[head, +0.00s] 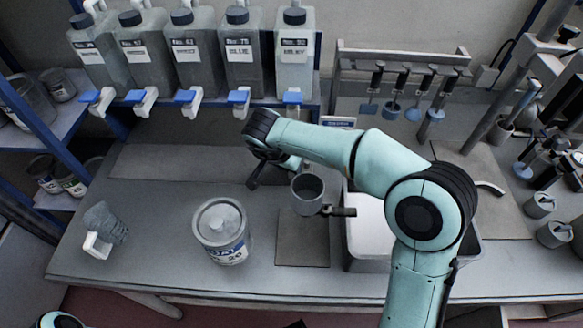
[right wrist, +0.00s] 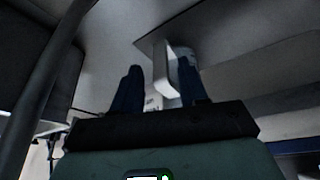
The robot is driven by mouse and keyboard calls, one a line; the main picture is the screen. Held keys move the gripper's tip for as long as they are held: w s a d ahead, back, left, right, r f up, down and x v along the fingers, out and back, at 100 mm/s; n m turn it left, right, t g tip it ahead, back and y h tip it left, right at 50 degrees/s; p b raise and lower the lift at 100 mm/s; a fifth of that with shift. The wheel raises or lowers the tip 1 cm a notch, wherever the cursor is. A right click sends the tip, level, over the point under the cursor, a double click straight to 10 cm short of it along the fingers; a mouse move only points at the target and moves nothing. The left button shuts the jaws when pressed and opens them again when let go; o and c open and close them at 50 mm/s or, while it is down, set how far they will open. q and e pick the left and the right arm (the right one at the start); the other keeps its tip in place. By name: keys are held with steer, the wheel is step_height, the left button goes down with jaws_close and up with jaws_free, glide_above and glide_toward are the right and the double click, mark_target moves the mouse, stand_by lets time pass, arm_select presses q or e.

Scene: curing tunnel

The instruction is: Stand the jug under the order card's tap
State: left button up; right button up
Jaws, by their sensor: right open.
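A grey jug (head: 107,224) with a white handle is at the left of the bench in the head view; I cannot tell if it stands or lies. Several grey canisters stand on the shelf, each with a white tap (head: 189,103) with a blue lever. A small blue and white card (head: 338,121) is on the shelf edge, its text unreadable. My right gripper (head: 272,176) is open over the middle of the bench, well right of the jug. Its fingers (right wrist: 160,90) show in the right wrist view, with a white thing beyond them. My left gripper is out of view.
A grey cup (head: 308,194) with a dark handle is close to the right gripper. A pale basin (head: 372,225) lies behind my arm. The bench below the taps is clear.

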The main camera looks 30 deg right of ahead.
steer(key=p+v, duration=0.1)
steer(key=v, duration=0.7)
steer(key=shift+p, duration=0.3)
steer(key=shift+r, duration=0.1)
